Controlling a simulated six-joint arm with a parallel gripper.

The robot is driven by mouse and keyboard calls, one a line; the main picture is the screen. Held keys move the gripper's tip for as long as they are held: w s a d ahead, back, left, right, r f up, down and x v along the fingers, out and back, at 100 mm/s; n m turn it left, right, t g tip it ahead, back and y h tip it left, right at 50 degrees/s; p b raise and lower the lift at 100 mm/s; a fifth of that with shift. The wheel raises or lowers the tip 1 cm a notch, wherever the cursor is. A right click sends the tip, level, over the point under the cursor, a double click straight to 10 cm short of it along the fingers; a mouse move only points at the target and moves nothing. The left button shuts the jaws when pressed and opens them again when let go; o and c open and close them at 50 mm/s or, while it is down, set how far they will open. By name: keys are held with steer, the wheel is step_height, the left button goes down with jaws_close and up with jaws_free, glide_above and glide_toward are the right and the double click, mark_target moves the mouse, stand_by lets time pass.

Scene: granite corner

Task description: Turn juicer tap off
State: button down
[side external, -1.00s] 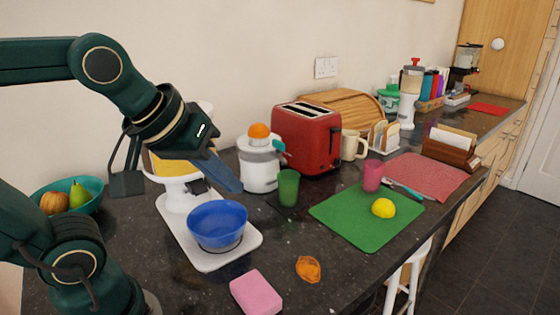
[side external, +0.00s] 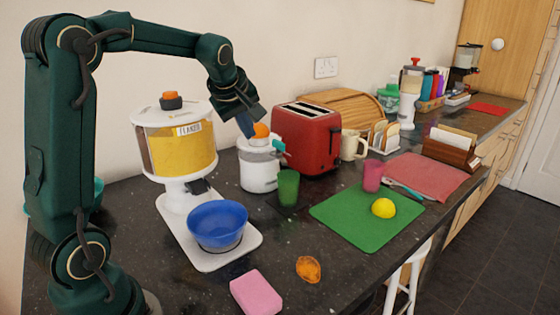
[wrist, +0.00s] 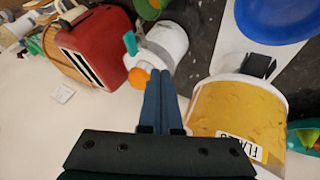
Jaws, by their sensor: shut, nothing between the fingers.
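The white juicer (side external: 259,165) stands on the dark counter with an orange (side external: 261,130) on top. Its teal tap (side external: 279,147) sticks out at the upper right, above a green glass (side external: 288,187). I cannot tell whether the tap is on or off. My gripper (side external: 248,133) is shut and empty, pointing down just left of the orange. In the wrist view my blue fingertips (wrist: 160,76) are beside the orange (wrist: 138,77), with the juicer (wrist: 166,42) ahead and the teal tap (wrist: 130,43) to the left, apart from the fingers.
A cereal dispenser (side external: 178,145) with a blue bowl (side external: 217,224) stands left of the juicer. A red toaster (side external: 306,136) is close on its right. A green board (side external: 358,222) with a lemon and a pink sponge (side external: 256,293) lie in front.

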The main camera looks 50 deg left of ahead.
mark_target(279, 145)
steer(key=shift+w+a+f, duration=0.4)
steer(key=shift+w+f, duration=0.45)
steer(key=shift+w, duration=0.3)
steer(key=shift+w+a+f, duration=0.35)
steer(key=shift+w+f, duration=0.45)
steer(key=shift+w, duration=0.35)
steer(key=shift+w+a+f, duration=0.4)
steer(key=shift+w+f, duration=0.45)
steer(key=shift+w, duration=0.3)
